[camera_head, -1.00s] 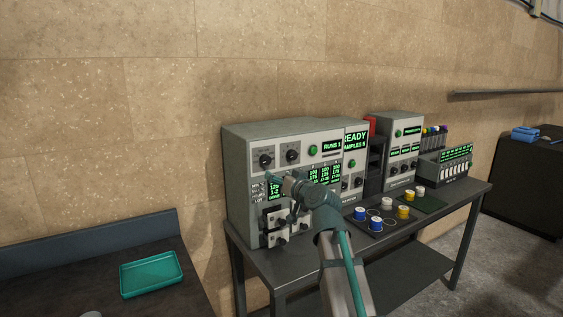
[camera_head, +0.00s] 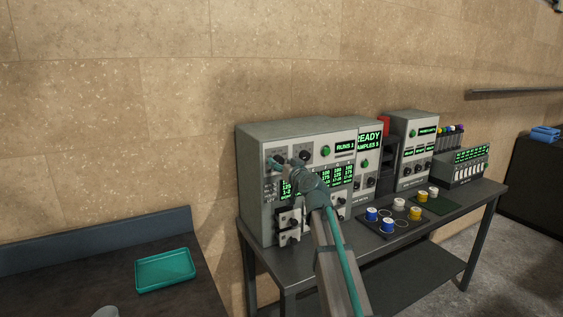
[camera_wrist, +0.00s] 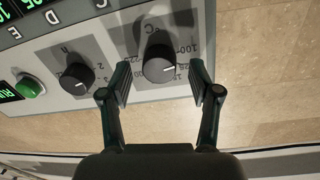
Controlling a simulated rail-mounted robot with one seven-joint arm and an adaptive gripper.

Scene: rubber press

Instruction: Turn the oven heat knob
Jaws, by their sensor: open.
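The heat knob (camera_wrist: 157,66) is a dark round dial with a white pointer line and a °C scale on the grey oven panel (camera_head: 337,146). In the wrist view it lies between the two fingers of my gripper (camera_wrist: 160,76). The fingers are open, with a visible gap on each side of the knob. In the head view my gripper (camera_head: 283,164) is at the upper left of the oven's front and partly covers this knob. A second dark knob (camera_wrist: 77,78) sits to its left in the wrist view, outside the fingers.
A green button (camera_wrist: 29,87) and green displays are on the same panel. Sample cups stand on a dark mat (camera_head: 390,232) on the bench to the right. A teal tray (camera_head: 165,270) lies on the left table. The wall is behind the oven.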

